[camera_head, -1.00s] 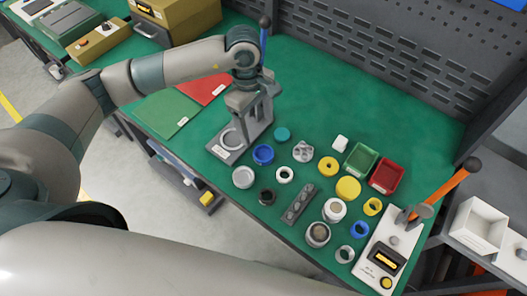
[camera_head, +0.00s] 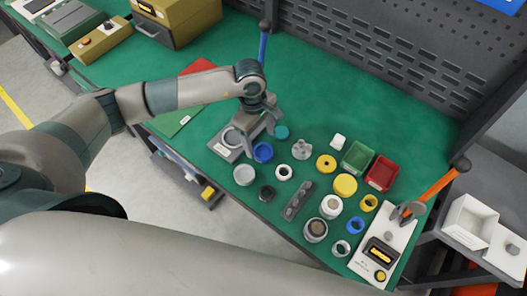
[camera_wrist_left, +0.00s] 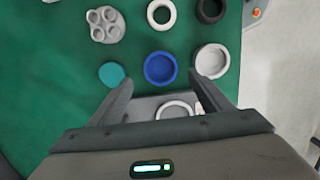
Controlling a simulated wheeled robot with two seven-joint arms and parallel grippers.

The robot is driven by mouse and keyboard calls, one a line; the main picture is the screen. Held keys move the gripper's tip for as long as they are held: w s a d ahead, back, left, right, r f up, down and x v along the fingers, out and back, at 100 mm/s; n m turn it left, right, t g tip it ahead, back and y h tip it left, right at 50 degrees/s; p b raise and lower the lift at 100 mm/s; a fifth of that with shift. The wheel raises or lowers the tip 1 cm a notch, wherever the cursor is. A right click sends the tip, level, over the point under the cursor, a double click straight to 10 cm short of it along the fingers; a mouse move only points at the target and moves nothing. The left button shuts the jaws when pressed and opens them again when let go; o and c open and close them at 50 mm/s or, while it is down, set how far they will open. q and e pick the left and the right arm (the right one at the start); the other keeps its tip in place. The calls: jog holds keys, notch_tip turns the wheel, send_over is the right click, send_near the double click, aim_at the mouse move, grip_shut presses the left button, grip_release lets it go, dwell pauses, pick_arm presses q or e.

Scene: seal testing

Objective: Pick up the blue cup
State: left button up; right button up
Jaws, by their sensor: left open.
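The blue cup (camera_head: 262,153) is a round, open-topped blue piece standing on the green table mat. In the left wrist view the blue cup (camera_wrist_left: 160,68) lies just beyond my fingertips, roughly centred between them. My left gripper (camera_head: 262,128) is above and just behind the cup in the head view. In the left wrist view my left gripper (camera_wrist_left: 161,88) has its fingers spread apart with nothing between them. My right gripper is not in view.
A teal disc (camera_wrist_left: 113,74) and a grey-white cup (camera_wrist_left: 211,61) flank the blue cup closely. Several rings and caps, a green bin (camera_head: 357,156) and a red bin (camera_head: 381,173) lie to the right.

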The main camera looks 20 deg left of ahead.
aim_at(264, 153)
pick_arm(q)
jog(key=shift+s+d+f+p, duration=0.2)
jog(key=shift+d+f+p, duration=0.1)
jog(key=shift+f+p, duration=0.35)
jog(key=shift+s+d+f+p, duration=0.1)
jog(key=shift+d+f+p, duration=0.1)
jog(key=shift+f+p, duration=0.55)
jog(key=shift+f, duration=0.8)
jog(key=c, duration=1.2)
